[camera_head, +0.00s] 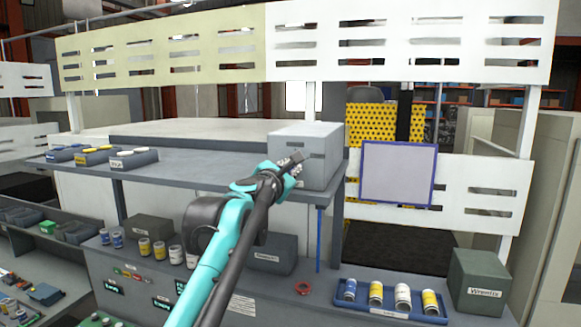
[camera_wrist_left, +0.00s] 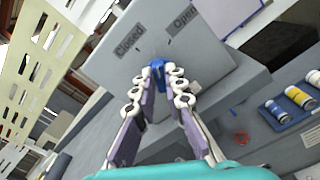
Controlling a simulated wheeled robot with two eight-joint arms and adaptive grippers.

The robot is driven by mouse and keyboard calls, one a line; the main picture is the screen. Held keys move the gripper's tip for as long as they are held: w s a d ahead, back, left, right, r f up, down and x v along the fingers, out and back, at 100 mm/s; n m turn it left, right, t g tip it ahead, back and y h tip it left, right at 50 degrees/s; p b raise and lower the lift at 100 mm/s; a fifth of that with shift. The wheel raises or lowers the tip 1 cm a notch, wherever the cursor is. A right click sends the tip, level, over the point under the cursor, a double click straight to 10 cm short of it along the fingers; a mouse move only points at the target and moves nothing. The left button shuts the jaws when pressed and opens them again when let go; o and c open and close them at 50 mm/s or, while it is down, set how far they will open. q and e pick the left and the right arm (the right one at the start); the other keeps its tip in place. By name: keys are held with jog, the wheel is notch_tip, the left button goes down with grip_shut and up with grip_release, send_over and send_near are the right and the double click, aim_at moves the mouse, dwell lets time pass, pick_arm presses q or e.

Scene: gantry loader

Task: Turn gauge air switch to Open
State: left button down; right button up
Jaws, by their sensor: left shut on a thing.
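The gauge air switch is a grey box (camera_head: 322,142) at the right end of the grey shelf in the head view. In the left wrist view the box (camera_wrist_left: 212,60) shows the labels "Closed" (camera_wrist_left: 129,38) and "Open" (camera_wrist_left: 184,17), each with a small dark mark by it. A blue knob (camera_wrist_left: 157,78) sits below and between the labels. My left gripper (camera_head: 295,165) is at the box face, its fingertips (camera_wrist_left: 159,75) shut on the knob. The fingers partly hide the knob, so I cannot tell which mark it points at. My right gripper is not in view.
The grey shelf (camera_head: 210,167) carries small bins (camera_head: 133,158) at its left. A blue tray (camera_head: 385,309) with several bottles and a green box (camera_head: 482,280) stand on the lower bench. A blue-framed panel (camera_head: 398,173) is right of the switch box.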

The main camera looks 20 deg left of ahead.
pick_arm(q)
jog(key=m, duration=0.5)
jog(key=shift+m, duration=0.4)
dwell(0.3)
jog(key=c, duration=1.6)
grip_release()
jog(key=shift+d, duration=0.1)
jog(key=shift+s+a+f, duration=0.1)
jog(key=shift+s, duration=2.9)
jog(key=shift+s+a, duration=0.1)
jog(key=shift+s, duration=2.9)
